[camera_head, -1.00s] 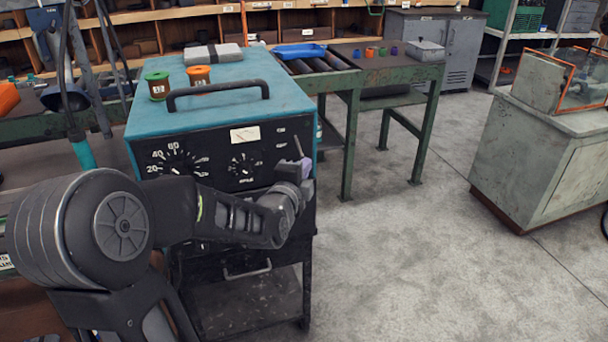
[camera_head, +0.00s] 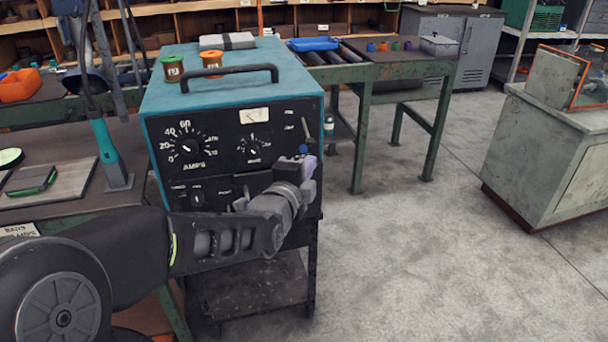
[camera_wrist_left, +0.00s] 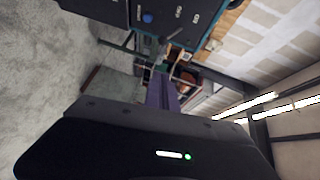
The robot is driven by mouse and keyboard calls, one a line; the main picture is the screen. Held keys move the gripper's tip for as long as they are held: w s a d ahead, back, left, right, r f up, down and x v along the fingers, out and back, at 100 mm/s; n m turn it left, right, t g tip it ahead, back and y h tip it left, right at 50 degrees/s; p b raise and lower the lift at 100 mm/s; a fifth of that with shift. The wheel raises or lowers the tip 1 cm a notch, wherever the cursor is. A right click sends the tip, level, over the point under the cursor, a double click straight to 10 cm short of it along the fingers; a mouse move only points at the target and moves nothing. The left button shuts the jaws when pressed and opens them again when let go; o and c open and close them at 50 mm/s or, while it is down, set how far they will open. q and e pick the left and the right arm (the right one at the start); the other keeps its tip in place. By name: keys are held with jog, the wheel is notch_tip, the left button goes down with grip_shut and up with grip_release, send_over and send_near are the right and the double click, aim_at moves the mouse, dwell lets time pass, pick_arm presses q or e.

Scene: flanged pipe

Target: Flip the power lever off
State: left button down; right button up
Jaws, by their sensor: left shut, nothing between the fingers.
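The teal power box (camera_head: 228,85) has a black front panel with two dials and markings. The power lever (camera_head: 304,127), a thin grey stick, stands out near the panel's right edge, its tip pointing up. In the left wrist view the lever (camera_wrist_left: 174,35) shows against the background, close to a blue knob (camera_wrist_left: 147,17) on the panel. My left gripper (camera_head: 308,166) has purple fingers, is shut and empty, and sits just below the lever in the head view. The fingers (camera_wrist_left: 161,92) appear apart from the lever in the wrist view. My right gripper is out of view.
A black handle (camera_head: 222,78) and two spools, green (camera_head: 173,68) and orange (camera_head: 211,64), are on top of the box. A green-framed roller table (camera_head: 410,72) stands behind right. A grey cabinet (camera_head: 555,145) is far right. The floor between is clear.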

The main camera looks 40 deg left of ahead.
pick_arm(q)
jog(key=b+v, duration=0.1)
jog(key=v, duration=0.1)
jog(key=shift+s+d, duration=0.1)
jog(key=shift+s, duration=0.25)
dwell(0.4)
